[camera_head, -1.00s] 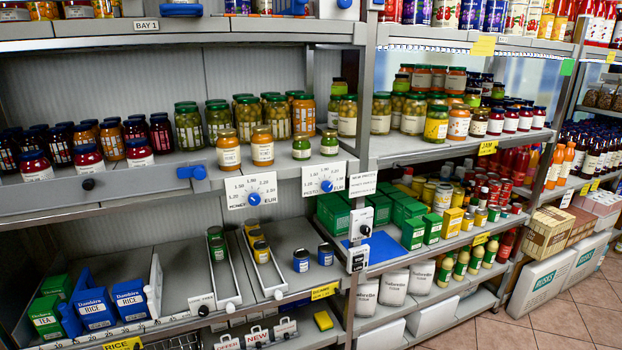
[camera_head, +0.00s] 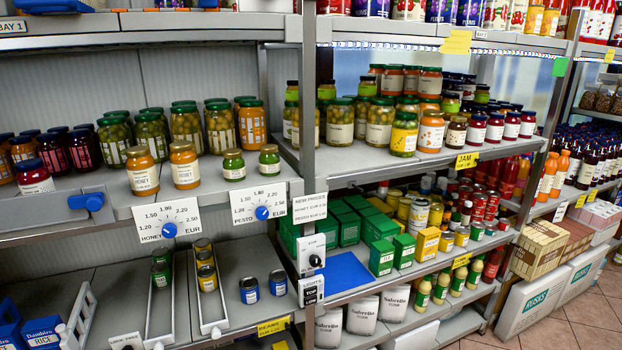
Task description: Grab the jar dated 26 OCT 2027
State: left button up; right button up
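No date can be read on any jar from here, so I cannot tell which is dated 26 OCT 2027. Two honey jars, a left one (camera_head: 142,171) and a right one (camera_head: 184,165), stand at the front of the middle shelf, orange with pale labels. Two small green pesto jars, a left one (camera_head: 233,165) and a right one (camera_head: 269,160), stand to their right. Neither gripper is in view.
Price dials for honey (camera_head: 169,229) and pesto (camera_head: 262,212) hang on the shelf edge. A grey upright post (camera_head: 308,100) divides the bays. A blue mat (camera_head: 343,272) lies on the right lower shelf. Tiled floor (camera_head: 575,325) shows at the lower right.

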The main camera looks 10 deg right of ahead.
aim_at(512, 121)
jog(key=i+l, duration=0.2)
jog(key=l, duration=0.4)
jog(key=i+l, duration=0.2)
jog(key=l, duration=0.45)
jog(key=i+l, duration=0.2)
jog(key=l, duration=0.4)
jog(key=i+l, duration=0.2)
jog(key=l, duration=0.4)
jog(key=i+l+z, duration=0.1)
jog(key=l, duration=0.55)
jog(key=i+l, duration=0.35)
jog(key=l, duration=0.25)
jog(key=i+l, duration=0.2)
jog(key=l, duration=0.4)
jog(key=i+l, duration=0.25)
jog(key=l, duration=0.35)
